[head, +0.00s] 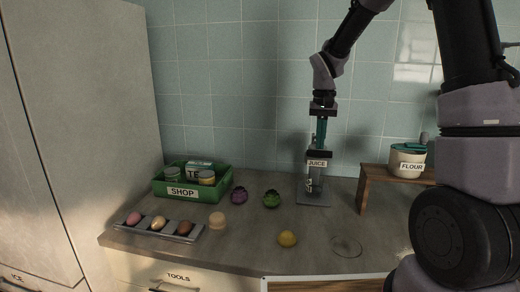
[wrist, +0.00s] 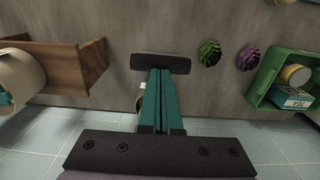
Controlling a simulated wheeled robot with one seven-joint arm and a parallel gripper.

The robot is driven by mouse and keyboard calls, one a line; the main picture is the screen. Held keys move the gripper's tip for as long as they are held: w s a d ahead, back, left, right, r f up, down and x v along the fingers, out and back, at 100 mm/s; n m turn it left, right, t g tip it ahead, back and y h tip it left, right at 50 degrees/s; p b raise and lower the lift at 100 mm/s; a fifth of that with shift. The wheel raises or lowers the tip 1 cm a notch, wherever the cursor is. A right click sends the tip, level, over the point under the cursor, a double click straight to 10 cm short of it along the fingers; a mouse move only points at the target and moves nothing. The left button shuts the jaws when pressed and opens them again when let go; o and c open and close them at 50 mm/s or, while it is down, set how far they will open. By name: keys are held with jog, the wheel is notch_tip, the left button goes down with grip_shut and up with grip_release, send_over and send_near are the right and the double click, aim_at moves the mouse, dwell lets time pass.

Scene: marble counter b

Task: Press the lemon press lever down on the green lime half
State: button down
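The lemon press (head: 314,198) stands upright at the back of the counter, with a grey base and a JUICE label near its top. A dark bar that looks like its lever (wrist: 160,63) lies at my fingertips in the wrist view. My gripper (head: 320,146) points down just above the press top. Its teal fingers (wrist: 160,100) are side by side with no clear gap, and nothing shows between them. I cannot tell whether the tips touch the bar. A lime half inside the press cannot be made out. A small green ridged object (head: 271,199) sits left of the press.
A purple ridged object (head: 239,195) and the green SHOP crate (head: 222,186) stand further left. A tray (head: 156,231) of egg-like things, a tan object (head: 217,220), a yellow lemon-like fruit (head: 287,238) and a glass dish (head: 346,247) lie in front. A wooden stand (head: 372,176) bears the FLOUR pot (head: 406,160).

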jog(key=shift+s+f, duration=0.1)
jog(key=shift+f, duration=1.25)
dwell(1.5)
jog(key=shift+r, duration=4.1)
jog(key=s+d+r+t, duration=0.2)
jog(key=s+r, duration=0.2)
jog(key=s, duration=0.3)
jog(key=s+d+r+m+t+y, duration=0.1)
jog(key=s+d+r+t, duration=0.1)
jog(key=s, duration=0.6)
jog(key=s+d+r+m+t+y, duration=0.1)
jog(key=s+r+t, duration=0.2)
jog(key=s+r, duration=0.2)
jog(key=s, duration=0.3)
jog(key=shift+d+r, duration=0.35)
jog(key=shift+d, duration=0.05)
